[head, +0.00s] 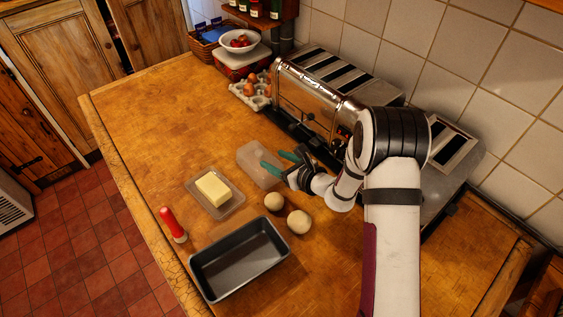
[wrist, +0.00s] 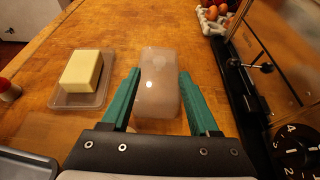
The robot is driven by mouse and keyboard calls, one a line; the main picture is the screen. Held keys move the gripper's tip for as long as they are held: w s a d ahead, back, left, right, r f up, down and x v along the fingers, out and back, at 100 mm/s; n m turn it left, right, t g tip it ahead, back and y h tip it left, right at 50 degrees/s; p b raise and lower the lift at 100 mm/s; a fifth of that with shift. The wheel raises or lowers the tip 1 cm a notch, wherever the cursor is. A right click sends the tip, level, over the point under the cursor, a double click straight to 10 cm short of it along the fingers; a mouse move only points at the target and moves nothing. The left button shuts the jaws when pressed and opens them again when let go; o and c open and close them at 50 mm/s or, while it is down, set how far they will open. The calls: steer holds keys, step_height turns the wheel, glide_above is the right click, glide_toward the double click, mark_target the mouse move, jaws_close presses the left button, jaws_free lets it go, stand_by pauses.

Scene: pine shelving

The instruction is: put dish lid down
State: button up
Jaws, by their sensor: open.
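The dish lid (head: 254,166) is a clear, frosted box-shaped cover that appears to rest on the wooden counter, to the right of the butter. In the wrist view the lid (wrist: 159,85) lies between the green fingers of my gripper (wrist: 160,73), one on each side. My gripper (head: 276,159) is open; I cannot tell whether either finger touches the lid. The yellow butter block (head: 213,187) sits uncovered on its clear dish base (head: 230,208). Both also show in the wrist view, the butter (wrist: 81,71) and the base (wrist: 80,101), at the left.
Two dough balls (head: 299,222) and a dark loaf tin (head: 240,258) lie nearer the front. A chrome toaster (head: 310,100) lines the wall side, close to my gripper. An egg tray (head: 243,94) is behind. The left counter is clear.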

steer(key=s+a+r+n+g+y, duration=0.1)
steer(key=s+r+n+g, duration=0.3)
steer(key=s+r+n, duration=0.55)
steer(key=s+a+r+n+g+y, duration=0.1)
steer(key=s+r+n+g, duration=0.45)
steer(key=s, duration=0.75)
steer(key=s+d+f+n+h, duration=0.1)
steer(key=s+d+n+h, duration=0.5)
steer(key=s+d, duration=0.8)
steer(key=h, duration=0.3)
steer(key=shift+s+d+f+h, duration=0.15)
steer(key=shift+s+d+h, duration=0.25)
